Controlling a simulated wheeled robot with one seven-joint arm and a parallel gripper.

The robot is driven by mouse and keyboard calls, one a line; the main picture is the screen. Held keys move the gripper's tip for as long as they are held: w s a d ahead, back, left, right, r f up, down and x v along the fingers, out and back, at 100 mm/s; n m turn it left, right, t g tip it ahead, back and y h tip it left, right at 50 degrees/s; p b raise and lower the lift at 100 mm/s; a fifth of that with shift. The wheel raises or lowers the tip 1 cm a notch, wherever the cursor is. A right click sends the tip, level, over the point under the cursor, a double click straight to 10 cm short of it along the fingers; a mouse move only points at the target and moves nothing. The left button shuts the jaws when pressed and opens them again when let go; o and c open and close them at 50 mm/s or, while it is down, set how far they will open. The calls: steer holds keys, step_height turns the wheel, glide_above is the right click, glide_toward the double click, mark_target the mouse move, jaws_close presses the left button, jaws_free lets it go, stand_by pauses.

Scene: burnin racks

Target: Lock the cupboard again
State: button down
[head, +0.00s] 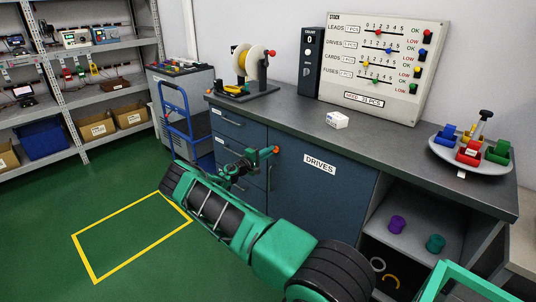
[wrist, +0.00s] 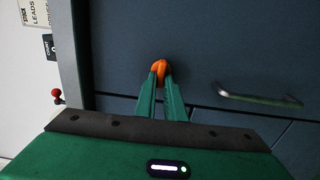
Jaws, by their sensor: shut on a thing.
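The cupboard door (head: 325,198), dark blue with a DRIVES label, stands flush under the worktop in the head view. The door front also shows in the wrist view (wrist: 230,45). A small orange key or knob (head: 276,149) is at its upper left edge. My gripper (head: 269,152) reaches it from the left. In the wrist view my gripper (wrist: 160,80) has its two green fingers closed on the orange piece (wrist: 160,68), at the front. The fingers hide its lower part, and I cannot tell its turn angle or whether the lock is engaged.
Left of the door are blue drawers (head: 229,121) with bar handles. The worktop (head: 375,136) carries a spool stand, a white box and a tray of coloured parts. Green floor at left is clear.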

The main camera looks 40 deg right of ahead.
steer(key=c, duration=2)
jaws_free()
steer(key=shift+w+a+f, duration=0.15)
steer(key=shift+w, duration=0.15)
steer(key=shift+o, duration=0.8)
steer(key=shift+s, duration=0.15)
steer(key=a, duration=1)
steer(key=shift+s+a, duration=0.35)
steer(key=shift+s, duration=0.05)
steer(key=s+r+m+g+y, duration=0.35)
steer(key=s+r+y, duration=0.2)
steer(key=s, duration=0.45)
steer(key=s+r+m+g+y, duration=0.2)
steer(key=s+r+m+y, duration=0.3)
steer(key=s, duration=0.4)
steer(key=s+a+r+t+y, duration=0.2)
steer(key=s+a+r+y, duration=0.2)
steer(key=s+a, duration=0.9)
steer(key=s+a+r+n+t+y, duration=0.1)
steer(key=s+a+r+t+y, duration=0.1)
steer(key=s+a+r, duration=0.7)
steer(key=s+a+y, duration=0.1)
steer(key=s+a, duration=0.3)
steer(key=s, duration=0.3)
steer(key=shift+s+a+y, duration=0.2)
steer(key=shift+a+y, duration=0.1)
steer(key=shift+y, duration=0.05)
